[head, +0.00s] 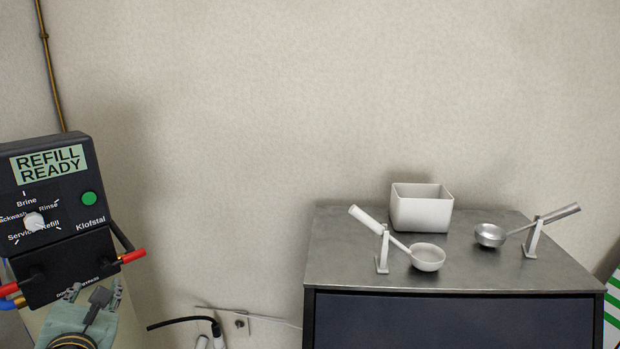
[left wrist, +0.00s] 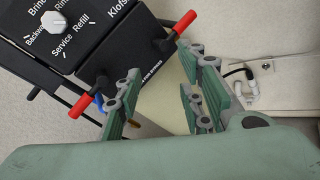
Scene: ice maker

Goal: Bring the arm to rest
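My left gripper (head: 95,291) is at the lower left of the head view, in front of the black control unit (head: 70,270). In the left wrist view the green fingers of this gripper (left wrist: 156,85) are spread apart with nothing between them. The control unit also shows beyond the fingers in that view (left wrist: 95,45). Its display (head: 48,164) reads "REFILL READY". It has a white dial (head: 34,222) and a green button (head: 89,198). I cannot tell the dial's exact setting. My right gripper is not in view.
Red-tipped handles (head: 133,256) stick out from the unit's sides, close to my left gripper. On the right, a metal-topped cabinet (head: 340,275) carries a white bin (head: 420,214), a white scoop (head: 428,257) and a metal scoop (head: 490,235) on stands. Cables (head: 180,320) run low along the wall.

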